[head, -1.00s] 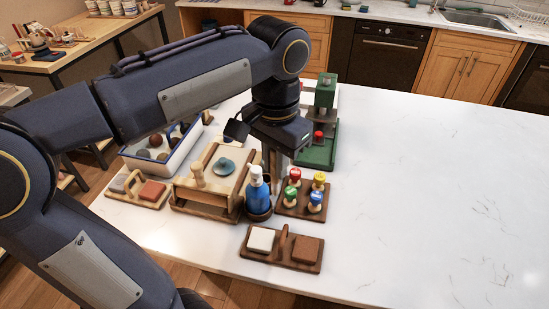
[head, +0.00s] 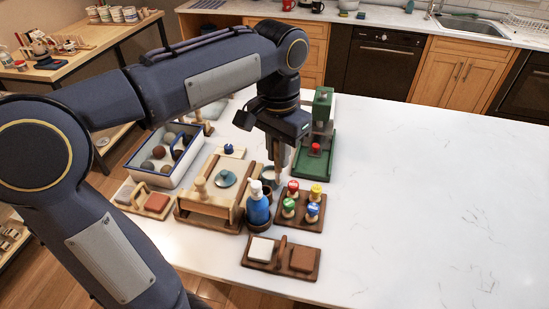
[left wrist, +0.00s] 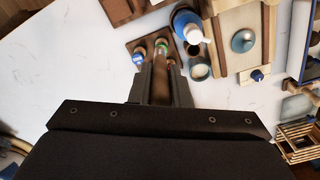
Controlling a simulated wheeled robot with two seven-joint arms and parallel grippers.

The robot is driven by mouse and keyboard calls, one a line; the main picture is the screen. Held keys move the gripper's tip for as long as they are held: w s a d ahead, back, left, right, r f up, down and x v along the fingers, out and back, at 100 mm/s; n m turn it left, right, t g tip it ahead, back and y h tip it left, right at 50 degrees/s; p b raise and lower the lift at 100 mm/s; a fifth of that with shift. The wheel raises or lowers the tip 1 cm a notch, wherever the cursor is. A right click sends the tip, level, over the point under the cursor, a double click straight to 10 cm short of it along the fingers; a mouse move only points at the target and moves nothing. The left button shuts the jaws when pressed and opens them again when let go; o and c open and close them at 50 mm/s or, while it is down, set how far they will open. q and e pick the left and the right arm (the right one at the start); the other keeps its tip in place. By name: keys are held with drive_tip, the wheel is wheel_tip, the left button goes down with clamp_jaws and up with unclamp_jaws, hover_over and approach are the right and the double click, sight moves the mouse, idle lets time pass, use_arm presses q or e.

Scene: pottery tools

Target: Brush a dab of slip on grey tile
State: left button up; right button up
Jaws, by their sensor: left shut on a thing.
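My left gripper (head: 277,160) points down over the table, behind the blue bottle and beside the stamp rack. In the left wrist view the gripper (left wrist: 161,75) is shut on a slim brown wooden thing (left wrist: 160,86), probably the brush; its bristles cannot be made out. A small round cup (head: 268,174), probably of slip, stands behind the bottle; it shows in the left wrist view (left wrist: 199,69) with pale contents, apart from the fingers. A greyish tile (head: 126,193) lies at the left in a wooden holder, beside an orange-brown tile (head: 157,202). My right gripper is out of view.
A blue bottle (head: 258,211) and a rack of coloured stamps (head: 289,216) crowd the gripper. A wooden press (head: 208,205), a blue-rimmed tray (head: 150,180) and a green press (head: 318,163) stand around. A holder (head: 281,267) bears white and brown tiles. The table's right side is clear.

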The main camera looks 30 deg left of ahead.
use_arm(q)
drive_tip(key=w+a+f+p, duration=0.1)
drive_tip(key=w+a+f, duration=0.4)
drive_tip(key=w, duration=0.2)
drive_tip(key=w+a+f+p, duration=0.1)
drive_tip(key=w+a+f, duration=0.3)
drive_tip(key=w, duration=0.3)
wheel_tip(320, 180, down, 8)
drive_tip(key=b, duration=0.7)
drive_tip(key=shift+s+f, duration=0.15)
wheel_tip(320, 180, up, 7)
drive_tip(key=p, duration=0.6)
drive_tip(key=shift+s, duration=0.1)
